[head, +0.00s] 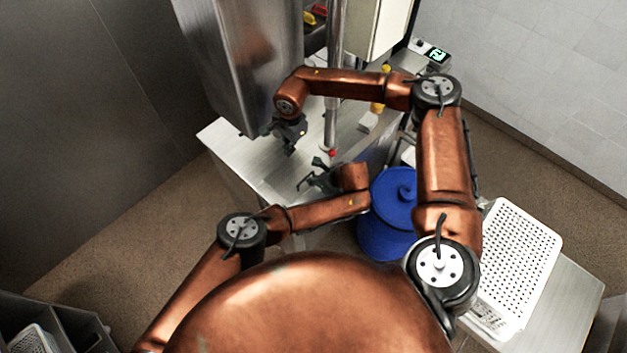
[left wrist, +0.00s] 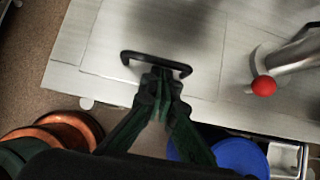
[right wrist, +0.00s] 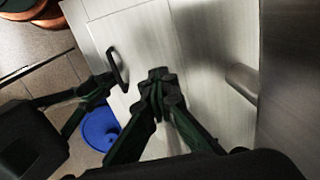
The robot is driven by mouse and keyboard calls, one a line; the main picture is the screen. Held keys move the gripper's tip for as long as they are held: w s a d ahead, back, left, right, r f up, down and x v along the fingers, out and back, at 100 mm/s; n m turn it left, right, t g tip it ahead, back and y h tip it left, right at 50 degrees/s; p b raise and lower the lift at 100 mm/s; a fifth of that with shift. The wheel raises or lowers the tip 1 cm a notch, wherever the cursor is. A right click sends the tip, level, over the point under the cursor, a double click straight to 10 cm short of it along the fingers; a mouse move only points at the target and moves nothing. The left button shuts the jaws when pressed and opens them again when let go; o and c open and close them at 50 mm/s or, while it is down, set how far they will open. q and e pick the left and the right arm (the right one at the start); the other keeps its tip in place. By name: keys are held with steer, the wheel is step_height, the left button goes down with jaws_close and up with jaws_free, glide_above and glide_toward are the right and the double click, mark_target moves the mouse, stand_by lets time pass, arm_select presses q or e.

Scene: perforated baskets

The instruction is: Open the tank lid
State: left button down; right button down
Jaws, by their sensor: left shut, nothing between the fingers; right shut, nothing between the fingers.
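The tank lid (left wrist: 130,30) is a flat brushed-metal panel on the steel tank top (head: 235,160) and looks closed. Its black bar handle (left wrist: 186,70) lies near the front edge; it also shows in the right wrist view (right wrist: 118,70). My left gripper (left wrist: 162,76) is shut and empty, its tips right at the middle of the handle; I cannot tell whether they touch. In the head view my left gripper (head: 314,182) is low over the front of the tank. My right gripper (head: 290,146) is shut and empty above the metal surface, farther back and apart from the handle, as the right wrist view (right wrist: 160,80) shows.
A red-knobbed lever (left wrist: 264,86) and a vertical pipe (head: 333,80) stand right of the lid. A tall steel housing (head: 245,60) rises behind. A blue lidded barrel (head: 388,225) stands on the floor in front, and a white perforated basket (head: 520,250) sits at right.

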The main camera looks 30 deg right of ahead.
arm_select(q)
steer(key=shift+w+a+r+g, duration=0.1)
steer(key=shift+w+r+g, duration=0.1)
steer(key=shift+r+g, duration=0.2)
steer(key=shift+w+a+r+g, duration=0.1)
steer(key=shift+w+r+g, duration=0.15)
steer(key=shift+r, duration=0.2)
arm_select(e)
steer(key=c, duration=2.6)
jaws_free()
steer(key=shift+c, duration=0.2)
steer(key=o, duration=0.5)
steer(key=shift+o, duration=0.2)
steer(key=shift+r, duration=0.1)
